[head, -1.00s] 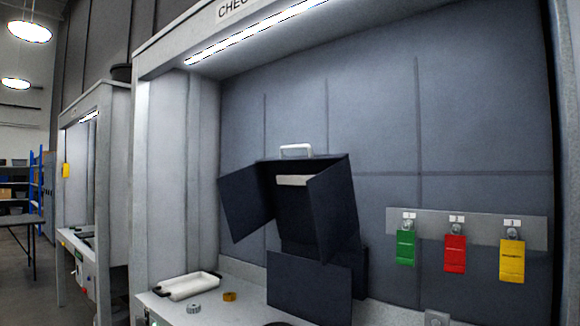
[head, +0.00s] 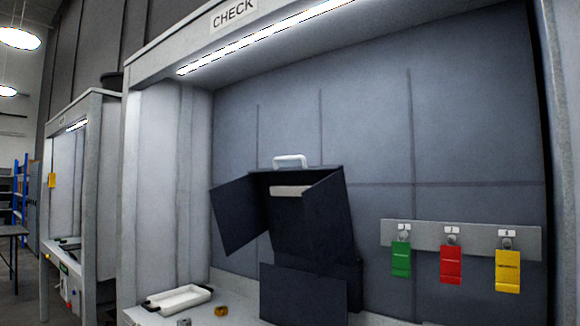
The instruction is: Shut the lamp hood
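The lamp hood (head: 315,222) is a dark box-like housing on the bench, right of the middle of the head view. Its left side flap (head: 240,215) stands swung outward, and another dark panel (head: 302,294) stands low at the front. A pale lamp tube (head: 290,191) shows inside under the top. A white handle (head: 290,161) sits on top. Neither of my grippers is in view.
A white tray (head: 178,299) with dark handles lies on the bench at left, with a small brass part (head: 221,311) and a grey part (head: 184,322) nearby. Green (head: 401,260), red (head: 451,265) and yellow (head: 508,272) tags hang on a rail at right.

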